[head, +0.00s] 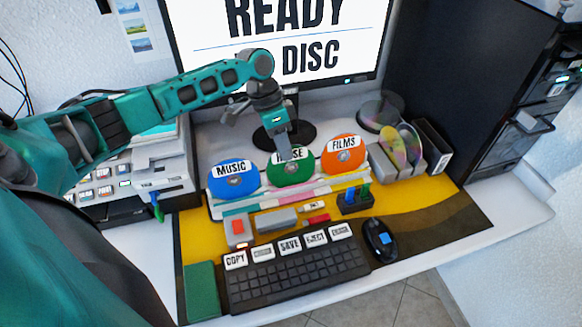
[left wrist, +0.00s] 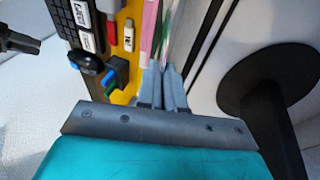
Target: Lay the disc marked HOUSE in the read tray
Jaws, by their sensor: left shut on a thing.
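The green disc marked HOUSE (head: 291,173) stands upright in the rack, between the blue MUSIC disc (head: 233,182) and the orange FILMS disc (head: 343,155). My left gripper (head: 286,152) reaches down from above and is shut on the green disc's upper edge, covering part of its label. In the left wrist view the fingers (left wrist: 164,83) are close together, with the thin disc seen edge-on between them. I cannot pick out the read tray for certain. A white machine with labelled buttons (head: 112,185) stands at the left, partly behind my arm. My right gripper is not in view.
A monitor (head: 366,60) stands behind the rack. A keyboard (head: 295,275), a mouse (head: 382,242) and small sticks lie in front on the yellow mat (head: 425,190). Clear discs (head: 400,148) stand at the right, beside a black cabinet (head: 450,80).

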